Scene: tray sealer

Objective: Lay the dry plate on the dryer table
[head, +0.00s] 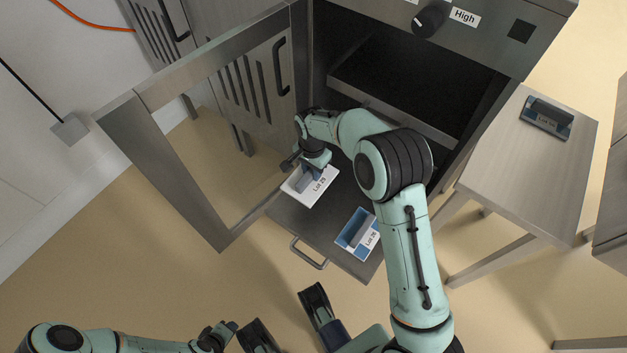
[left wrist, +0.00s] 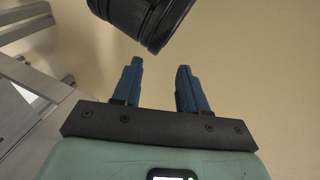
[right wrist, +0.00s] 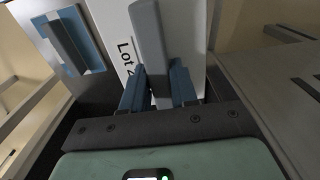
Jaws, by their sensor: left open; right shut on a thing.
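A mostly white plate marked Lot 25 (head: 321,189) is over the left part of the pulled-out dryer shelf (head: 294,224). My right gripper (right wrist: 158,76) is shut on this plate's upright grey handle (right wrist: 148,30). I cannot tell whether the plate touches the shelf. A second plate, marked Lot 26 (head: 347,242), lies on the shelf with blue and white patches on its face. The dryer table (head: 500,165) stands at the right, with a dark blue plate (head: 533,121) near its far end. My left gripper (left wrist: 155,85) is open and empty, away from the plates.
The dryer's framed door (head: 165,150) stands open at the left of the shelf. The dark dryer chamber (head: 390,75) is behind my right arm, with a knob (head: 430,20) marked High above it. The near part of the dryer table is bare.

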